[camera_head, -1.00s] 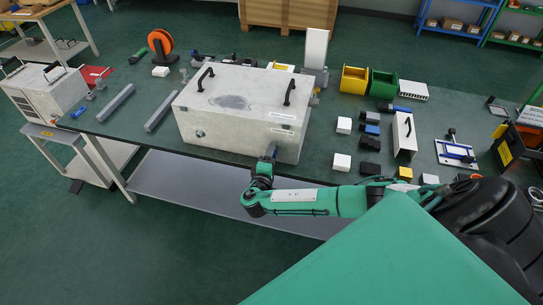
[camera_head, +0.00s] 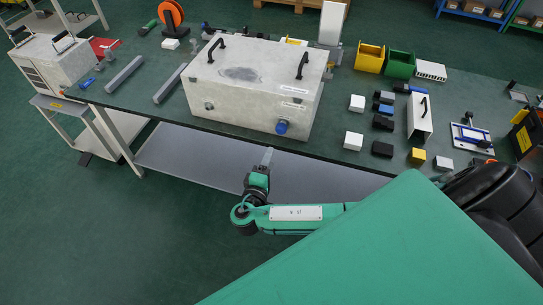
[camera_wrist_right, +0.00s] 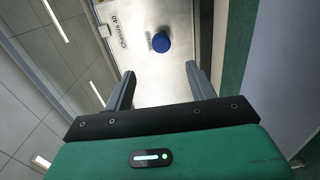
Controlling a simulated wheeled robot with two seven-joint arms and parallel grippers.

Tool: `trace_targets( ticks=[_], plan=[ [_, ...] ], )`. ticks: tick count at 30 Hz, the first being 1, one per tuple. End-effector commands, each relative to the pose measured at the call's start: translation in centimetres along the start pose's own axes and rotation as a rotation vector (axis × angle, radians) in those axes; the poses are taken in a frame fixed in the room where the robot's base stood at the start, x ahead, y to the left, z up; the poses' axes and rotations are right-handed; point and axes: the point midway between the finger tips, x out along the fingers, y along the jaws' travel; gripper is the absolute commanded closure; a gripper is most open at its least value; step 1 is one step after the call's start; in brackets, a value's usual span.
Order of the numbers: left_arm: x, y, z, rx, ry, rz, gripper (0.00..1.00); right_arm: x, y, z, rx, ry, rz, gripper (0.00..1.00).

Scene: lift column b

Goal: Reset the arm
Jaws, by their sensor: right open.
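My right gripper (camera_head: 266,158) is in front of the table's near edge in the head view, below the grey metal box (camera_head: 215,98). In the right wrist view the gripper (camera_wrist_right: 162,90) is open, with nothing between its two fingers. The box front (camera_wrist_right: 177,75) with a blue round knob (camera_wrist_right: 160,42) shows beyond the fingertips, apart from them. The knob (camera_head: 281,127) also shows low on the box front in the head view. My right arm (camera_head: 320,212) reaches in from the right. My left gripper is not in view.
The green table (camera_head: 120,100) carries several small white and black blocks (camera_head: 382,150) right of the box. Yellow (camera_head: 369,58) and green (camera_head: 400,64) bins stand behind them. A grey shelf (camera_head: 190,160) lies under the tabletop. Open floor (camera_head: 120,240) is in front.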

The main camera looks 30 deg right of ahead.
Motion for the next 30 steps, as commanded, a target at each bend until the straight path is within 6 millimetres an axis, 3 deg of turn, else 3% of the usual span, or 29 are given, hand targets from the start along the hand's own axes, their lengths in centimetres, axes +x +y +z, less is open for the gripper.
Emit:
trace_targets(
  ticks=[23,26,29,30],
  plan=[
    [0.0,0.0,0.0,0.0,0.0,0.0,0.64,0.1,-0.6,0.0,-0.011,0.002,-0.015,0.43],
    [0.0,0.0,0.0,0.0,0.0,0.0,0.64,0.5,-3.6,0.1,-0.057,0.011,-0.087,0.43],
    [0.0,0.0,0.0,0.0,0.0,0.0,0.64,1.0,-9.4,0.7,-0.126,0.028,-0.236,0.43],
    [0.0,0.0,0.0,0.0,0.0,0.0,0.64,1.1,-12.3,1.3,-0.152,0.034,-0.312,0.43]
  ],
)
